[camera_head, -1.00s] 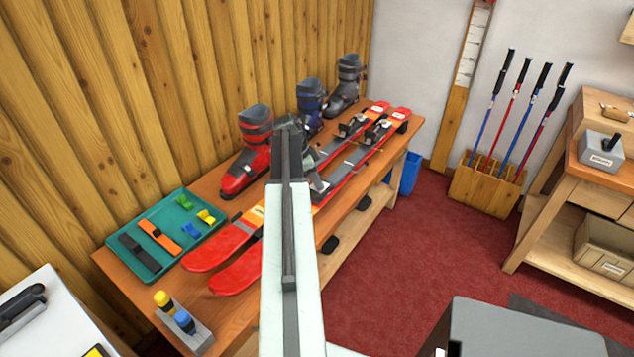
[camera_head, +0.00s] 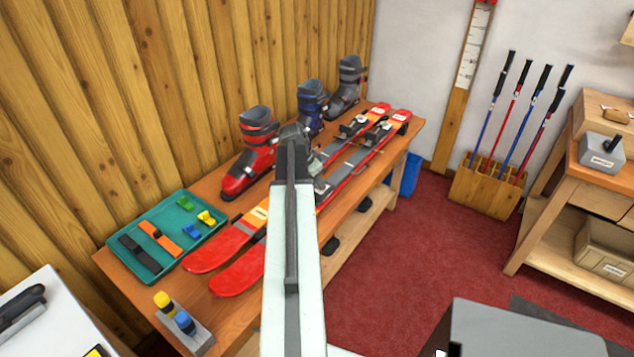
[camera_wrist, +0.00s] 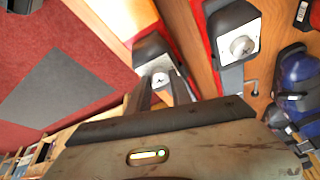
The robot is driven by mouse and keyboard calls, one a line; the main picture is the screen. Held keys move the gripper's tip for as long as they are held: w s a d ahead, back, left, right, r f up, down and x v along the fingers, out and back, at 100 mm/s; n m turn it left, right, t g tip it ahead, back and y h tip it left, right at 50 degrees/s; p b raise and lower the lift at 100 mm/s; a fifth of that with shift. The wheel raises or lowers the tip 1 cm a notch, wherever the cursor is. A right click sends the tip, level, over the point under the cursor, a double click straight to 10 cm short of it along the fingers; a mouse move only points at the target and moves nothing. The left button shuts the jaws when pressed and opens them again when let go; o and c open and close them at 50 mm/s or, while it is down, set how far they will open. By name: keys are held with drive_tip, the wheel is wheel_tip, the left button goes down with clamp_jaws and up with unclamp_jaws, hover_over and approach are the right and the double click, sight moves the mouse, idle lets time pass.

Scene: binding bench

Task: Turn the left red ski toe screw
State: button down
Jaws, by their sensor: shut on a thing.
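Two red skis lie side by side on the wooden bench (camera_head: 115,262). In the head view the ski nearer the boots (camera_head: 222,252) and the ski nearer the bench's front edge (camera_head: 237,275) show their red tips. In the wrist view my gripper (camera_wrist: 161,88) has its two fingers shut on the toe screw (camera_wrist: 160,78) of the binding nearer the red carpet. The other binding's toe screw (camera_wrist: 242,46) is clear of the fingers, closer to the boots. In the head view my arm hides the gripped screw and the fingertips.
A red boot (camera_head: 250,160), a blue boot (camera_head: 311,103) and a grey boot (camera_head: 347,85) stand behind the skis. A teal tray (camera_head: 140,262) with small parts and a holder with yellow and blue knobs (camera_head: 194,338) are near the tips. Red carpet lies beyond the bench.

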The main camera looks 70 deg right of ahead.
drive_tip(key=n, duration=0.1)
drive_tip(key=n+t, duration=0.1)
drive_tip(key=n, duration=0.2)
drive_tip(key=shift+s+n+t+h, duration=0.25)
drive_tip(key=shift+n+t+h, duration=0.05)
drive_tip(key=shift+h, duration=0.1)
drive_tip(key=n+t, duration=0.2)
drive_tip(key=n, duration=0.2)
drive_tip(key=shift+s+n, duration=0.15)
drive_tip(key=shift+n, duration=0.15)
drive_tip(key=n+t, duration=0.1)
drive_tip(key=n, duration=0.1)
drive_tip(key=n+y, duration=0.1)
drive_tip(key=n, duration=0.2)
drive_tip(key=shift+s+d+t, duration=0.1)
drive_tip(key=shift+d+t, duration=0.05)
drive_tip(key=shift+t, duration=0.25)
drive_tip(key=n+y, duration=0.1)
drive_tip(key=n, duration=0.3)
drive_tip(key=shift+t, duration=0.4)
drive_tip(key=shift+s+n+y, duration=0.1)
drive_tip(key=shift+n+y, duration=0.2)
drive_tip(key=shift+n, duration=0.1)
drive_tip(key=c, duration=1.2)
unclamp_jaws()
drive_tip(key=shift+o, duration=0.2)
